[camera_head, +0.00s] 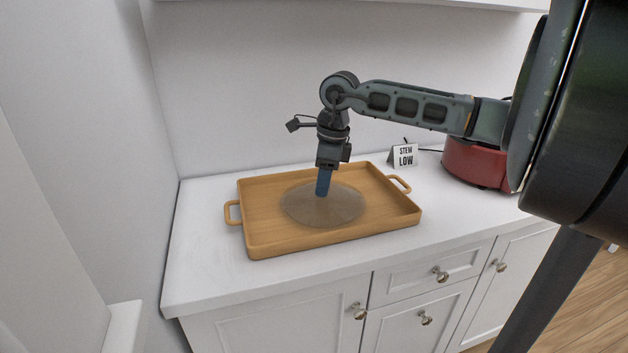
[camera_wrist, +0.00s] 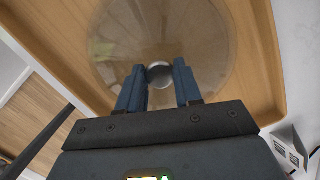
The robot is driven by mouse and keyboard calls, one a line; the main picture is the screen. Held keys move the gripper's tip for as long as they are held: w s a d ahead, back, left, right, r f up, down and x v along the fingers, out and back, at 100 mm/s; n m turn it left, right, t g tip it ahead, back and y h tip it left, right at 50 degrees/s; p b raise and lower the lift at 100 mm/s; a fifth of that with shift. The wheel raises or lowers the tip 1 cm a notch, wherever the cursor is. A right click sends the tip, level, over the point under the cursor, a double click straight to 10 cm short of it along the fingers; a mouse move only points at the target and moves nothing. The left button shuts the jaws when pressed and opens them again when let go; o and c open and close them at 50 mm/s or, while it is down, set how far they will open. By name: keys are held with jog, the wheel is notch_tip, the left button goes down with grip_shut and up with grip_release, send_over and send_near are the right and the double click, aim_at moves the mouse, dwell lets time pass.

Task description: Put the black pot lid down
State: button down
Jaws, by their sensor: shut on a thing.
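The pot lid (camera_head: 345,209) is a round, see-through, brownish glass disc with no black showing on the disc. It is level inside the wooden tray (camera_head: 262,246), at or just above its floor; I cannot tell whether it touches. My gripper (camera_head: 323,190) points straight down at the lid's middle, with blue fingers shut on its knob. The fingers hide part of the knob.
The tray has raised rims and a handle at each end. It stands on a white counter (camera_head: 205,275). A small card reading "STEW LOW" (camera_head: 403,156) and a red pot-like appliance (camera_head: 475,165) stand to the right. Walls close off the back and left.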

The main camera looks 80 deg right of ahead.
aim_at(331, 194)
jog(key=shift+f, duration=0.15)
jog(key=c, duration=0.8)
grip_release()
jog(key=shift+o, duration=0.2)
notch_tip(331, 194, up, 12)
jog(key=s, duration=0.1)
jog(key=shift+s, duration=0.4)
jog(key=shift+d, duration=0.1)
